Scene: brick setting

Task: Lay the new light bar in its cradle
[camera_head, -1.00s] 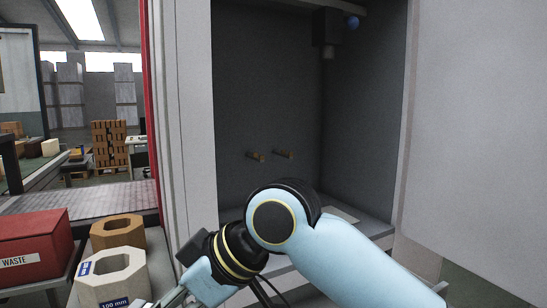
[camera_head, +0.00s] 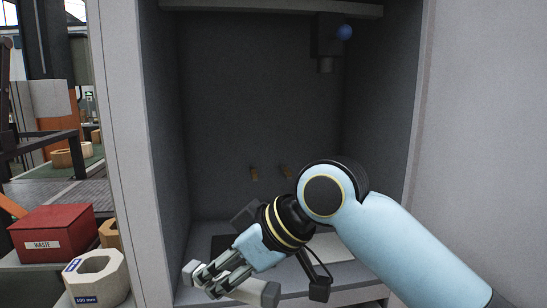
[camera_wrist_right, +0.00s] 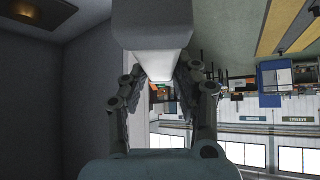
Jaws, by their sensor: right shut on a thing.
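My right gripper (camera_head: 212,276) is shut on the light bar (camera_head: 250,290), a pale grey bar with squared ends, held level in front of the cabinet opening. My left gripper is not in view.
The cabinet's left frame (camera_head: 128,150) and right side wall (camera_head: 385,100) bound the opening. A dark fixture with a blue ball (camera_head: 344,32) hangs at the top. A red waste bin (camera_head: 55,228) and a pale hollow block (camera_head: 97,276) stand at the left. The cabinet's middle is clear.

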